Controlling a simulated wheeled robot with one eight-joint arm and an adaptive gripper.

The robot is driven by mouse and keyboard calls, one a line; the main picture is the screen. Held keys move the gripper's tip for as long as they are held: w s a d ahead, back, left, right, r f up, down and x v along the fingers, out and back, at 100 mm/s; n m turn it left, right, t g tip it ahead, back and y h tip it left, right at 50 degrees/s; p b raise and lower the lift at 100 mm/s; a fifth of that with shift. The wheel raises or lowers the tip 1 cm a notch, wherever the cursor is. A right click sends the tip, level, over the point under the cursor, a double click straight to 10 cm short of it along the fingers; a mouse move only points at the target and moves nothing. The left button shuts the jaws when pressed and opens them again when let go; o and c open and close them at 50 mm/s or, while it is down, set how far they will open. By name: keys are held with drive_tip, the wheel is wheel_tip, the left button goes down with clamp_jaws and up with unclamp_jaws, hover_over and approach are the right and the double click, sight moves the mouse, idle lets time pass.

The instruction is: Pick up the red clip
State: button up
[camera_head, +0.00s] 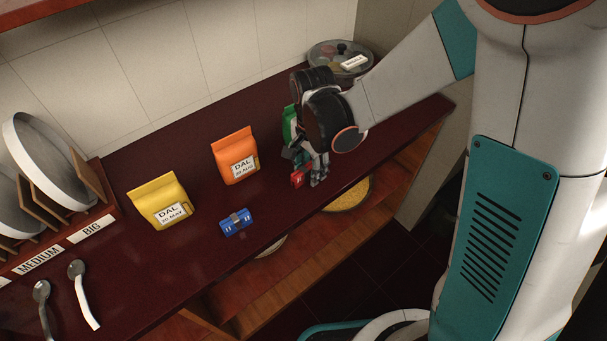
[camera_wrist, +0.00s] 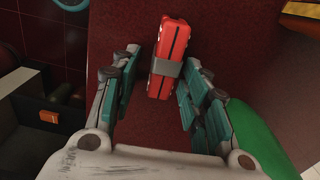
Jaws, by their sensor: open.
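The red clip (camera_wrist: 168,54) lies on the dark red counter (camera_wrist: 225,30), upright in the wrist view, with a grey band across its middle. My gripper (camera_wrist: 160,88) is open. Its teal-padded fingers stand on either side of the clip's lower half, with a visible gap on the left and a narrower one on the right. In the head view the red clip (camera_head: 298,179) shows partly beside my gripper (camera_head: 308,172), near the counter's front edge. My fingers hide part of it there.
A green packet (camera_wrist: 258,135) stands close to my gripper's right side in the wrist view. A blue clip (camera_head: 236,222), an orange packet (camera_head: 234,150) and a yellow packet (camera_head: 158,197) are on the counter to the left. A lidded container (camera_head: 340,57) is behind my arm.

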drive_tip(key=c, duration=0.9)
drive_tip(key=shift+r, duration=0.2)
